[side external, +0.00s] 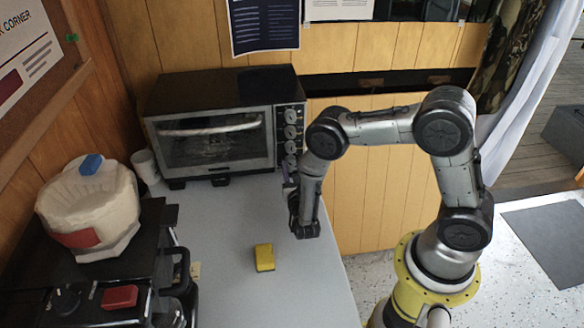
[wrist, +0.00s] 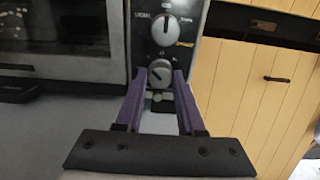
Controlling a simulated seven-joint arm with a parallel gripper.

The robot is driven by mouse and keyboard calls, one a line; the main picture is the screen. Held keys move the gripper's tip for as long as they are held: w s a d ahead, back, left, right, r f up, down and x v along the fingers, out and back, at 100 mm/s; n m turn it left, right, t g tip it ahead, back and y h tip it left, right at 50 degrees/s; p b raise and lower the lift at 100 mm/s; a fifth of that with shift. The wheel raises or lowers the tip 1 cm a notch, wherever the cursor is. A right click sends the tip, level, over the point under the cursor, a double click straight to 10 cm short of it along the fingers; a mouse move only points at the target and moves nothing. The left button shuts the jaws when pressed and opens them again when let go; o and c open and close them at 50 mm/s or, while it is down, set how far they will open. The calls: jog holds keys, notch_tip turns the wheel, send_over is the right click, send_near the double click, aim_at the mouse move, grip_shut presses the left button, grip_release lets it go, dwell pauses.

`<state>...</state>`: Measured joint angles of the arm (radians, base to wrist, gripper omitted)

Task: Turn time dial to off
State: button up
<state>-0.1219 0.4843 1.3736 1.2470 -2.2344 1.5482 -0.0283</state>
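The toaster oven (side external: 215,130) stands at the back of the grey counter, with a column of round silver dials on its right-hand panel. In the wrist view, a lower dial (wrist: 160,73) sits between the tips of my gripper (wrist: 160,75), whose two purple fingers are apart. Whether the fingertips touch this dial is unclear. Another dial (wrist: 165,29) is above it, its pointer near upright. The dial labels are too small to read surely, so I cannot tell which is the time dial. In the side view my gripper (side external: 292,180) is in front of the lower panel.
A yellow sponge (side external: 264,257) lies on the counter (side external: 225,270) in front of the oven. A white mug (side external: 145,166) stands left of the oven. A black machine (side external: 95,275) and a pale, bulky object (side external: 90,205) fill the left side.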

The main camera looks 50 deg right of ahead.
grip_shut()
jog(key=n, duration=0.4)
jog(key=shift+n, duration=0.3)
jog(key=n, duration=0.4)
jog(key=shift+s+n, duration=0.1)
jog(key=shift+n, duration=0.2)
dwell(0.4)
jog(key=o, duration=0.5)
grip_release()
jog(key=shift+o, duration=0.2)
